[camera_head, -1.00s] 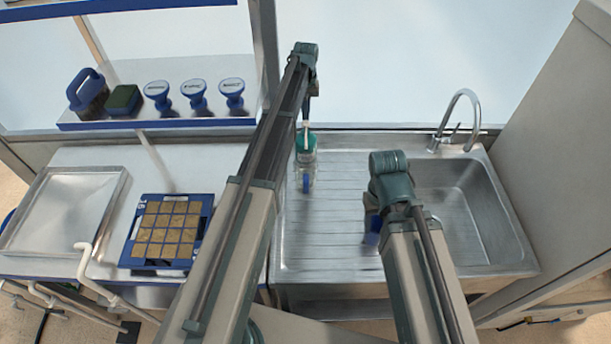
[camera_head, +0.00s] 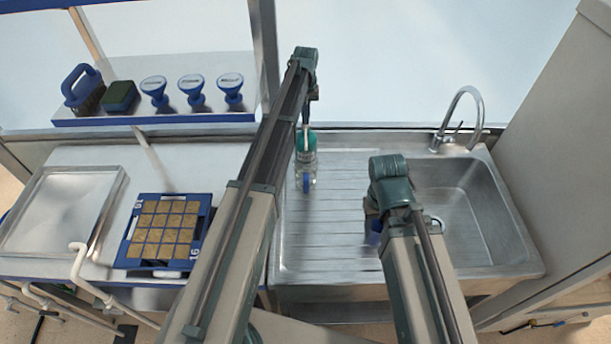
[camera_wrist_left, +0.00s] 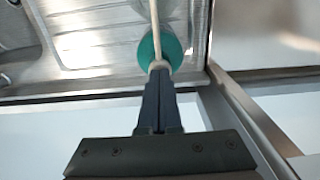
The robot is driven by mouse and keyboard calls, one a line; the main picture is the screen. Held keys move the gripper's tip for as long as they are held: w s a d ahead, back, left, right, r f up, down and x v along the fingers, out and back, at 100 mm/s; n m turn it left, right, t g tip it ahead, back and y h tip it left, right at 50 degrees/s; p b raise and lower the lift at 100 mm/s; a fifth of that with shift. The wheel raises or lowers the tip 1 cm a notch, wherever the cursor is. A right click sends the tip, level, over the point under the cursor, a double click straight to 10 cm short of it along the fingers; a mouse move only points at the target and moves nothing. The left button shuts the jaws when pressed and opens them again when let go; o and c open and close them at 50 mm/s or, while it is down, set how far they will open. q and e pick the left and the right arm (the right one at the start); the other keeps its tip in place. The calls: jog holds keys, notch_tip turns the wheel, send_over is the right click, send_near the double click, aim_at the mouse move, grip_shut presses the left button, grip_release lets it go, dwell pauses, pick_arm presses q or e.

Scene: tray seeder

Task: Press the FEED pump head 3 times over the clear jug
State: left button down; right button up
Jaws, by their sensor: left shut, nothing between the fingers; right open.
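A pump bottle with a teal top (camera_head: 311,142) and a clear lower part (camera_head: 305,178) with a blue patch stands upright on the ribbed drainboard. My left gripper (camera_head: 306,122) is shut and empty, pointing down right above the teal top at its pale pump head. In the left wrist view the shut fingertips (camera_wrist_left: 159,68) meet a pale rod (camera_wrist_left: 155,28) that crosses the teal disc (camera_wrist_left: 174,50); I cannot tell whether they touch. I cannot make out a separate clear jug or a FEED label. My right gripper (camera_head: 372,208) is open, mostly hidden behind its own arm.
A sink (camera_head: 455,210) with a curved tap (camera_head: 462,105) lies to the right. A blue tray of brown cells (camera_head: 125,255) and a metal tray (camera_head: 60,215) lie left. A shelf (camera_head: 150,118) holds blue-handled tools. The drainboard (camera_head: 330,235) is clear in front.

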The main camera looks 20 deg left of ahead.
pick_arm(q)
jog(key=shift+r, duration=0.1)
jog(key=shift+r+p, duration=1.35)
jog(key=shift+p, duration=0.15)
jog(key=shift+f, duration=0.2)
jog(key=shift+f+b, duration=1.4)
jog(key=shift+b, duration=0.25)
jog(key=shift+r, duration=0.15)
jog(key=shift+r, duration=0.1)
jog(key=shift+r+p, duration=1.3)
jog(key=shift+p, duration=0.3)
jog(key=shift+f, duration=0.2)
